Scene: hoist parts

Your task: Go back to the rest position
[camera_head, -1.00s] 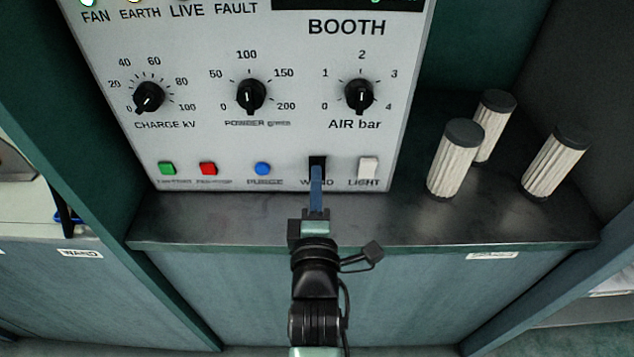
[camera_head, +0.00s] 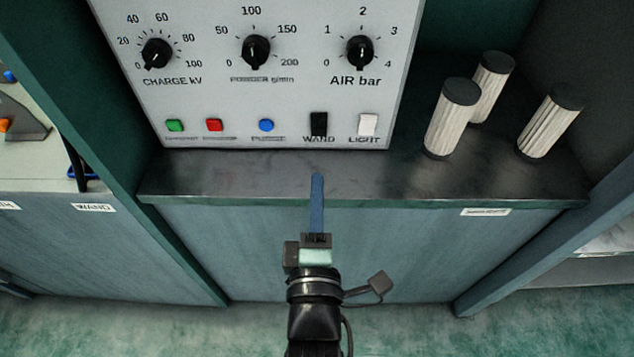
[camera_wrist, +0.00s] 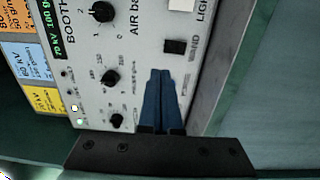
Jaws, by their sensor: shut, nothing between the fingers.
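My gripper (camera_head: 317,178) is shut and empty, its blue fingers together. In the head view it is in front of the grey shelf (camera_head: 230,178), below the BOOTH control panel (camera_head: 290,95). The fingertips overlap the shelf in the picture and stand apart from the panel. In the wrist view the shut fingers (camera_wrist: 160,75) point toward the panel, just short of the black WAND switch (camera_wrist: 175,46). That switch also shows in the head view (camera_head: 319,124), clear of the fingers.
Several ribbed filter cartridges with dark caps (camera_head: 452,120) stand on the shelf at right. Dark green posts (camera_head: 75,100) flank the bay at left and right. A neighbouring bench (camera_head: 40,165) is at left. The green floor (camera_head: 400,320) in front is free.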

